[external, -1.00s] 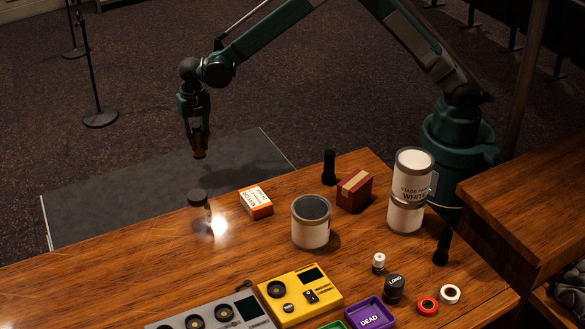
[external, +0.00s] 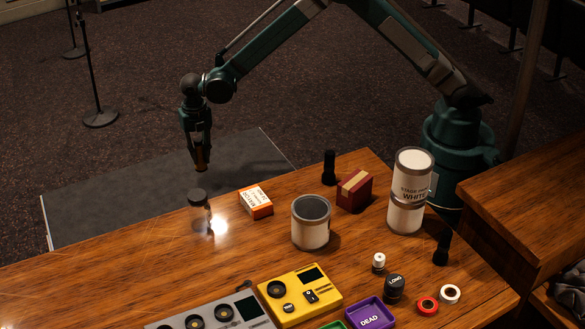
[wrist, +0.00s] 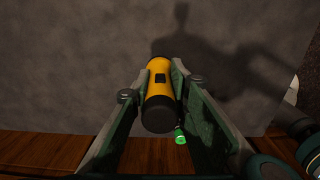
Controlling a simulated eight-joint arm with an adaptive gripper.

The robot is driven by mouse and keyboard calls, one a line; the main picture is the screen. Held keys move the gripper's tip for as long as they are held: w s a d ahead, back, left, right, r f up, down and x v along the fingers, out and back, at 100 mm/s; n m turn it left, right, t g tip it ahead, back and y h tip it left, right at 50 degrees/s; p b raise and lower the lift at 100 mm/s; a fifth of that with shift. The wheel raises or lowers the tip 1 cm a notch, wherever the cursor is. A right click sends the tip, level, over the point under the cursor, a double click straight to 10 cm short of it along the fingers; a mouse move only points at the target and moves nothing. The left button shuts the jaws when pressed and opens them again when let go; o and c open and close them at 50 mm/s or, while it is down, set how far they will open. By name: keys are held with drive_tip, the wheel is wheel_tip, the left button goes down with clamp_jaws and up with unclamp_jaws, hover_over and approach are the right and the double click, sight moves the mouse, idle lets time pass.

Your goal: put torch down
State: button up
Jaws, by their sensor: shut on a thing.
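The torch is yellow-orange with black ends and a small black switch. It shows clearly in the wrist view (wrist: 160,85) and as a small dark orange piece in the external view (external: 201,161). My gripper (external: 200,146) is shut on it, with a finger on each side of its body in the wrist view (wrist: 160,88). The torch hangs roughly upright in the air, beyond the far edge of the wooden desk (external: 130,260) in the external picture. The clearance below it is hard to judge.
A clear jar with a dark lid (external: 198,197) stands near the far edge, beside a bright reflection. An orange-white box (external: 256,203), a grey-topped can (external: 310,222), a red box (external: 354,190) and a black upright object (external: 329,168) stand rightward. Bare wood lies left of the jar.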

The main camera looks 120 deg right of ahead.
sight(198, 140)
drive_tip(key=shift+f+b, duration=0.3)
drive_tip(key=shift+f, duration=1.45)
drive_tip(key=shift+f+b, duration=0.45)
drive_tip(key=shift+f, duration=1.4)
drive_tip(key=shift+f, duration=0.1)
drive_tip(key=o, duration=0.9)
drive_tip(key=shift+o, duration=0.2)
wheel_tip(198, 140, up, 12)
drive_tip(key=shift+r+p, duration=0.1)
drive_tip(key=shift+p, duration=1.1)
drive_tip(key=shift+r, duration=0.1)
